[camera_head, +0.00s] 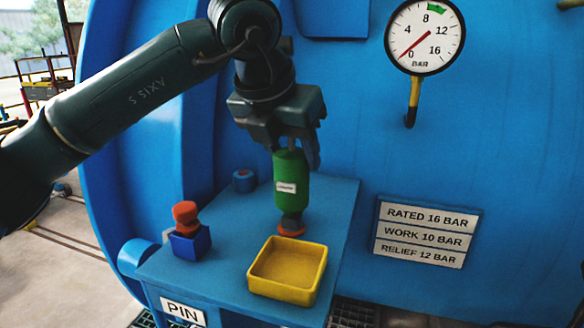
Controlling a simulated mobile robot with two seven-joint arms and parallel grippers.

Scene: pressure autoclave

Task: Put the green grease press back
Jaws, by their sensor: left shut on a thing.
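The green grease press (291,182) is a green cylinder with a small white label, a dark lower part and an orange-red ring at its foot. It is upright over the blue shelf (222,275), behind the yellow tray. My left gripper (301,148) comes down from above and is shut on the top of the press. I cannot tell whether the foot of the press touches the shelf. My right gripper does not show.
A yellow tray (260,287) stands empty at the shelf's front. A blue block with a red knob (186,217) is at left. A small blue round piece (244,180) is at the back. A gauge (425,37) and a pressure sign (424,233) are on the blue vessel.

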